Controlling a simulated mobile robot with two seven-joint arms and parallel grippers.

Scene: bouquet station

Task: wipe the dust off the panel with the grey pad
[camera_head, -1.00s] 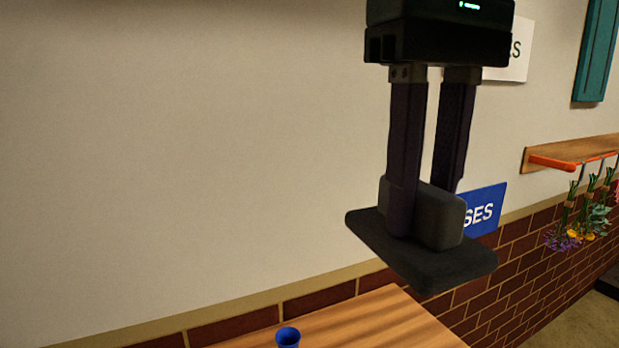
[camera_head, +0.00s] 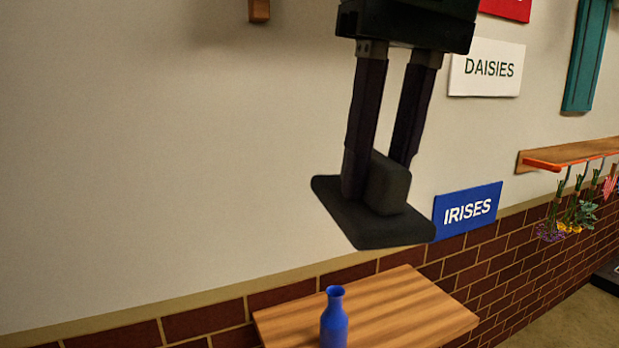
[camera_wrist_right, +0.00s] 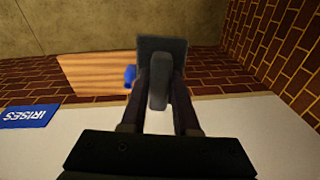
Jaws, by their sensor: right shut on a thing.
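The grey pad (camera_head: 365,225) is a dark flat plate with a block-shaped handle (camera_head: 388,185) on top. My right gripper (camera_head: 375,190) is shut on that handle, one finger on each side, and holds the pad in the air in front of the wall. In the right wrist view the pad (camera_wrist_right: 162,48) shows beyond the fingers, with the table behind it. I cannot pick out a dusty panel; a blue IRISES sign (camera_head: 467,211) and a white DAISIES sign (camera_head: 487,68) hang on the wall. My left gripper is not in view.
A blue bottle (camera_head: 334,318) stands on a wooden table (camera_head: 420,308) below the pad. A wooden shelf (camera_head: 575,154) with hanging flowers (camera_head: 575,218) is at the right. A teal frame (camera_head: 586,60) and part of a red sign (camera_head: 506,8) are above.

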